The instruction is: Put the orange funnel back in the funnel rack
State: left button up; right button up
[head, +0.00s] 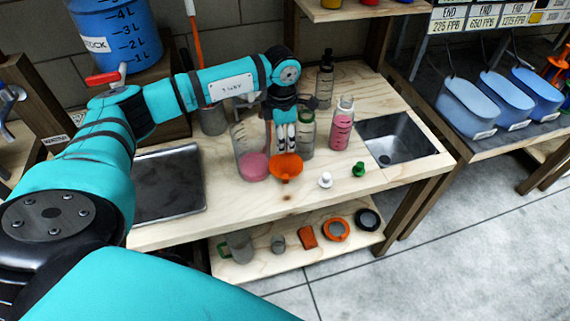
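My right gripper is not in view. I cannot make out a funnel rack for certain; an orange object (557,68) is cut off at the right edge.
A pink bottle (341,128), a white stopper (325,180) and a green one (358,169) stand right of the funnel. A metal basin (396,138) is at the bench's right, a dark tray (168,185) at its left. Blue bins (468,108) stand on a farther table.

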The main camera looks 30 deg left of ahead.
pick_arm(q)
notch_tip(320, 180, down, 2)
jog(key=shift+f, duration=0.1)
jog(key=shift+c, duration=0.2)
grip_shut()
jog(key=shift+r, duration=0.2)
